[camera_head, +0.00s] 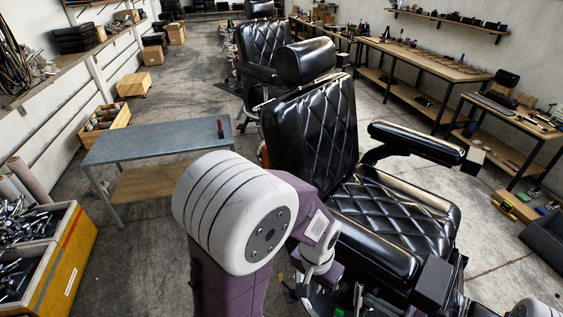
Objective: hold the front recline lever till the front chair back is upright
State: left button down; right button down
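The front barber chair is black quilted leather. Its back (315,128) leans away from the seat (385,225), with the headrest (305,62) on top. One armrest (415,143) is on the right; a dark block (433,280) is at the near edge. My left arm, purple and white, stands in front of the chair's left side. Its wrist (321,262) is low beside the seat. The fingers of my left gripper cannot be made out. I cannot make out the recline lever; my arm covers much of that side. My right gripper is not in view; a white piece of my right arm shows bottom right.
A second black chair (262,45) stands behind. A grey-topped table (155,142) with a small red and black item (220,128) is left of the front chair. A yellow crate (62,262) of metal parts is at lower left. Workbenches (420,55) line the right wall.

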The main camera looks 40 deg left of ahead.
jog(key=shift+a+f, duration=0.1)
jog(key=shift+a, duration=0.05)
pick_arm(q)
jog(key=shift+s+d+f+b, duration=0.1)
jog(key=shift+d+b, duration=0.1)
jog(key=shift+d, duration=0.15)
jog(key=shift+s+d+f+b, duration=0.1)
jog(key=shift+d+b, duration=0.05)
jog(key=shift+d, duration=0.2)
pick_arm(e)
jog(key=shift+s+a+f, duration=0.2)
jog(key=shift+s+a, duration=0.05)
jog(key=shift+a, duration=0.05)
pick_arm(q)
jog(key=shift+s+d+f, duration=0.1)
jog(key=shift+s+f, duration=0.05)
jog(key=shift+s, duration=0.05)
pick_arm(e)
jog(key=shift+s+a, duration=0.2)
jog(key=shift+a, duration=0.35)
pick_arm(q)
jog(key=shift+w, duration=0.1)
pick_arm(e)
jog(key=shift+w, duration=0.1)
